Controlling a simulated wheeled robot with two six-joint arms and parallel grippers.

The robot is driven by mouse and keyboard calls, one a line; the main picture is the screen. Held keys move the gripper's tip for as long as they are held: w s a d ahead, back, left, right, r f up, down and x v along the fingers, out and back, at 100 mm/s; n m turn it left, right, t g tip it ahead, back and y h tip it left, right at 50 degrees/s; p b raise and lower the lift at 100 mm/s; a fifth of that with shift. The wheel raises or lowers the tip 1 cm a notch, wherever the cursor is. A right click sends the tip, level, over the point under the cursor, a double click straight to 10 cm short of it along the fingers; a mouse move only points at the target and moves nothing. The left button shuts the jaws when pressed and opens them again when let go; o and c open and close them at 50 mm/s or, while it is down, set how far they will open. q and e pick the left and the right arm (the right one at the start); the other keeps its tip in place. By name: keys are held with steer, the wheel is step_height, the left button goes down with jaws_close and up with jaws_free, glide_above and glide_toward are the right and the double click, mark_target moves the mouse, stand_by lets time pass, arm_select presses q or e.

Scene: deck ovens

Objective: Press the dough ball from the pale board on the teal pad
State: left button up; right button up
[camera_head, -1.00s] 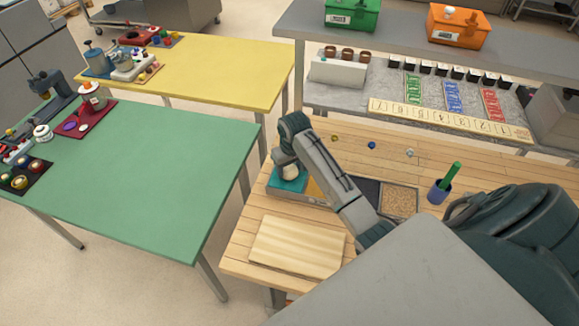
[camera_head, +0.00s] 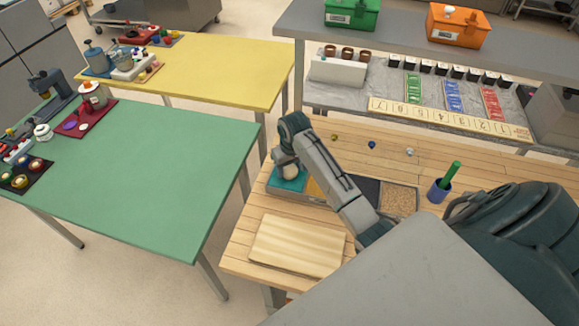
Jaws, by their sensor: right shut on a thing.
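The pale board (camera_head: 297,246) lies bare at the near left of the wooden table. The teal pad (camera_head: 283,185) is at the table's left edge, first in a row of pads. My right gripper (camera_head: 290,166) is above the teal pad, shut on the cream dough ball (camera_head: 290,172). The ball sits at the pad or just over it; I cannot tell whether they touch. The arm hides part of the row. My left gripper is not in view.
A yellow-orange pad (camera_head: 314,190), a dark pad (camera_head: 366,189) and a tan grainy pad (camera_head: 399,201) continue the row. A blue cup (camera_head: 438,192) with a green stick stands to the right. Small knobs (camera_head: 371,145) lie behind.

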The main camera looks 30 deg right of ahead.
stand_by(0.4)
step_height(320, 180, up, 8)
stand_by(0.9)
stand_by(0.4)
